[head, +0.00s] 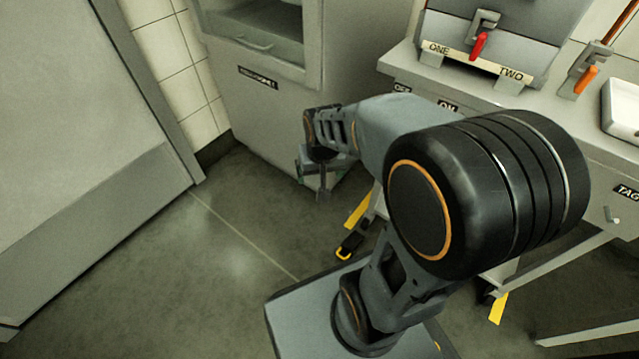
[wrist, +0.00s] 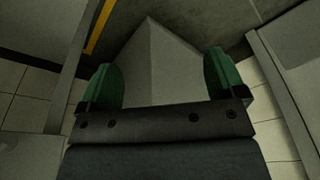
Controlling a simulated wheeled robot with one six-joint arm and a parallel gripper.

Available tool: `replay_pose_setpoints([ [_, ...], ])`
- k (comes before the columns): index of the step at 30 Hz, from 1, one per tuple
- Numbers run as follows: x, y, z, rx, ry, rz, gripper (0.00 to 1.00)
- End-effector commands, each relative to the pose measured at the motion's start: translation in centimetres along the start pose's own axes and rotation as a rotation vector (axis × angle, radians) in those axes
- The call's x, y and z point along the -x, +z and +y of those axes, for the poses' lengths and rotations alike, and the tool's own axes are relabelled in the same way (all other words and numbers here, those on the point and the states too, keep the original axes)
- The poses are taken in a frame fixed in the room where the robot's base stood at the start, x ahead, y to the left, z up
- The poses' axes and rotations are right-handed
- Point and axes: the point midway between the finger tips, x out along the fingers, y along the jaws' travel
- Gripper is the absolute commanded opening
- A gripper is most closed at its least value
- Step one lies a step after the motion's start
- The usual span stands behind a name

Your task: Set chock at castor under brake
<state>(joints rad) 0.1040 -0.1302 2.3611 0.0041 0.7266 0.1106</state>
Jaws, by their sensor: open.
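My gripper (head: 314,182) hangs low in front of the grey cabinet's lower corner in the head view. In the wrist view my gripper (wrist: 160,80) is open, its green fingertips well apart. A grey, pointed, wedge-like shape (wrist: 152,60) shows between and beyond them; I cannot tell whether it is the chock or a cabinet corner, or whether it touches the fingers. A black castor part with a yellow edge (head: 348,246) is on the floor beside a yellow strip (head: 358,211). Another castor (head: 486,297) stands under the bench, partly hidden by my arm. No brake label is readable.
The grey bench (head: 400,66) at the right carries a red-handled lever (head: 479,45), an orange-handled tool (head: 585,80) and a white tray (head: 624,108). The grey cabinet (head: 262,112) stands behind my gripper. Floor (head: 160,265) at the left is clear, beside a large grey panel (head: 75,130).

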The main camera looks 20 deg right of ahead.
Motion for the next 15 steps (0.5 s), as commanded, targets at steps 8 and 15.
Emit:
replay_pose_setpoints([
  [8, 5.2, 5.2, -1.6, 0.172, -0.02, 0.042, 0.89],
  [15, 6.0, 6.5, -1.8, 0.211, -0.024, 0.048, 0.89],
])
